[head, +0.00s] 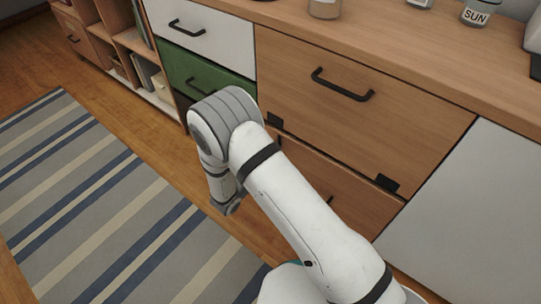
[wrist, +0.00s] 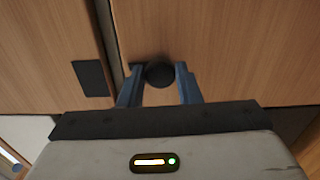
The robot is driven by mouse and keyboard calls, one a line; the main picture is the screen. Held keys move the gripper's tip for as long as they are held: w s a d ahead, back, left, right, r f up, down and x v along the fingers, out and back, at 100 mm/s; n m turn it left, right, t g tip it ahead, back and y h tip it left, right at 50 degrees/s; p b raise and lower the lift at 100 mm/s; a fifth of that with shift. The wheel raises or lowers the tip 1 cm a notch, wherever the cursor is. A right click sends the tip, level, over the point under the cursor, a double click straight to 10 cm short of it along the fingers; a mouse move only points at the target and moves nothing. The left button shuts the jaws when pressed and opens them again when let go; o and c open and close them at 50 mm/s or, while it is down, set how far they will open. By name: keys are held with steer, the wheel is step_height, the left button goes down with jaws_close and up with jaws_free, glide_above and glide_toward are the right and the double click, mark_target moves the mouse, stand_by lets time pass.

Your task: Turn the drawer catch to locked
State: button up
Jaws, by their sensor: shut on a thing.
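In the wrist view, a dark round knob (wrist: 160,75), which looks to be the drawer catch, sits on a wooden front near a dark seam. My gripper (wrist: 160,68) has one blue-grey finger on each side of it and is shut on it. Whether the catch is turned to locked cannot be told, as no marking shows. In the head view my arm hides my fingers and the knob.
A black plate (wrist: 90,78) is left of the knob, across the seam. In the head view, a large wooden drawer (head: 380,125) has a black handle (head: 342,87) and black plates (head: 387,183) at its lower edge. A striped rug (head: 90,200) covers open floor at left.

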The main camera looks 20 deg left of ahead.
steer(key=shift+m, duration=0.3)
stand_by(0.4)
steer(key=o, duration=1)
steer(key=shift+c, duration=0.2)
steer(key=p+v, duration=0.2)
steer(key=v, duration=0.5)
steer(key=shift+s+a, duration=0.15)
steer(key=shift+s, duration=0.2)
